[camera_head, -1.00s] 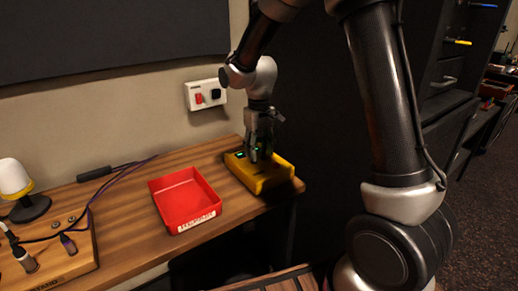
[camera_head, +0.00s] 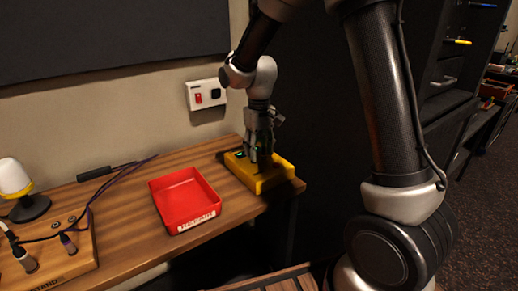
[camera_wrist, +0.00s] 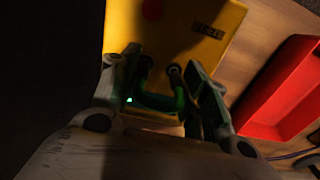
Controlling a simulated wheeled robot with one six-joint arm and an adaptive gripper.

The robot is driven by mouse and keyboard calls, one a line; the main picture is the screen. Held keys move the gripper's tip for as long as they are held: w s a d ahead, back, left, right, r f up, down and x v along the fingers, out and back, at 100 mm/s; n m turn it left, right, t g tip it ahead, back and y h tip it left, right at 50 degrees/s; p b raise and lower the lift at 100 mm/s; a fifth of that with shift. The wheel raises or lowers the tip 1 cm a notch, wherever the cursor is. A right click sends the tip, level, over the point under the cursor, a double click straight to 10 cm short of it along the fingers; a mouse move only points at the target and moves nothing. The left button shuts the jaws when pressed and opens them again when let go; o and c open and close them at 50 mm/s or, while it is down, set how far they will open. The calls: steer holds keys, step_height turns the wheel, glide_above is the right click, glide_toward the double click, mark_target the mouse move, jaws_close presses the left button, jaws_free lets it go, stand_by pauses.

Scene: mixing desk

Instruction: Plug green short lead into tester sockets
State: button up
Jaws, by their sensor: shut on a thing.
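The yellow tester (camera_head: 264,175) sits near the right end of the wooden desk; its yellow top with a label also fills the upper part of the wrist view (camera_wrist: 195,35). My gripper (camera_head: 258,153) points down over the tester. In the wrist view my gripper (camera_wrist: 165,90) is shut on the green short lead (camera_wrist: 158,102), which curves between the fingers. A dark lead end shows at the tester face near the right finger (camera_wrist: 175,70). Whether the lead ends are seated in the sockets I cannot tell, as fingers and shadow hide them.
A red tray (camera_head: 185,201) stands just left of the tester, apparently empty. A wooden stand with cables (camera_head: 50,255) and a white-topped lamp (camera_head: 17,185) are at the far left. A wall socket plate (camera_head: 205,94) is behind.

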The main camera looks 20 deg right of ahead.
mark_target(260, 138)
steer(key=shift+f, duration=0.6)
steer(key=o, duration=1.4)
steer(key=shift+o, duration=0.2)
step_height(260, 138, up, 12)
steer(key=shift+s+d+f, duration=0.1)
steer(key=shift+s+f, duration=0.1)
steer(key=shift+f, duration=0.1)
steer(key=s+d+r+m+t, duration=0.1)
steer(key=s+d+r+t, duration=0.1)
steer(key=s+d, duration=0.5)
steer(key=s+d+r+m+t, duration=0.2)
steer(key=s+d+r, duration=0.2)
steer(key=s, duration=1.5)
steer(key=d, duration=0.3)
steer(key=shift+d+m, duration=0.3)
steer(key=shift+d, duration=0.05)
